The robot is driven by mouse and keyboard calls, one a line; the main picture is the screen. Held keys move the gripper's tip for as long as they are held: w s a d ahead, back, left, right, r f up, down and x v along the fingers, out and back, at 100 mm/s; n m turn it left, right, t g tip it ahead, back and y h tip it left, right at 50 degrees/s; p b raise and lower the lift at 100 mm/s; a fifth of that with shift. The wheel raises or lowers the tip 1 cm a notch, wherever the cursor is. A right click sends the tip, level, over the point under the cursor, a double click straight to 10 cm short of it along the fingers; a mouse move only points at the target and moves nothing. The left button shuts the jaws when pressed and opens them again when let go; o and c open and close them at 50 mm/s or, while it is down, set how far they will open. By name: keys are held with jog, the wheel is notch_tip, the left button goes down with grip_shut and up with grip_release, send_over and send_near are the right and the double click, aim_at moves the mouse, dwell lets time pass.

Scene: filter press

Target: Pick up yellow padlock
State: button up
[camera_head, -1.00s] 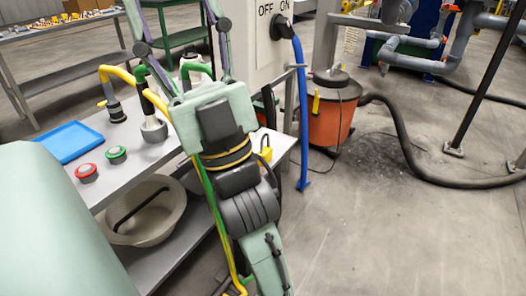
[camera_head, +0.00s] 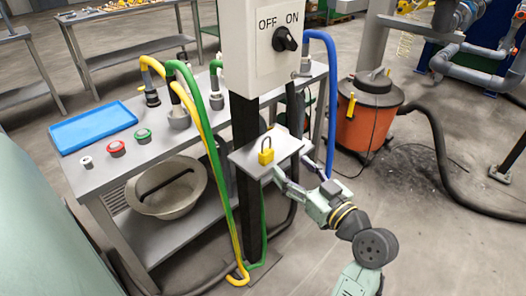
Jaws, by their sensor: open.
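The yellow padlock (camera_head: 266,157) stands upright on a small grey shelf (camera_head: 246,163) below the switch box, its dark shackle on top. My gripper (camera_head: 287,171) is at the shelf's right front edge, to the right of and a little below the padlock in the picture. Its fingers are apart and point toward the padlock. A gap shows between them and the padlock, and nothing is held. The exact depth between fingertips and shelf edge is hard to tell.
The switch box (camera_head: 262,50) with an OFF/ON knob (camera_head: 285,39) hangs above the shelf. Yellow and green hoses run down at left, a blue hose (camera_head: 331,100) at right. A table (camera_head: 90,178) holds a blue tray (camera_head: 92,127). An orange vacuum (camera_head: 366,120) stands behind.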

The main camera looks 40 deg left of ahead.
aim_at(267, 151)
jog(key=p+x, duration=0.1)
jog(key=x, duration=0.2)
jog(key=p+x, duration=0.1)
jog(key=x, duration=0.2)
jog(key=s+p+x, duration=0.1)
jog(key=x, duration=0.3)
jog(key=shift+a+f, duration=0.15)
jog(key=shift+f, duration=0.1)
jog(key=shift+w+a+f, duration=0.1)
jog(key=shift+w+a, duration=0.05)
jog(key=shift+c, duration=0.2)
jog(key=c, duration=1.3)
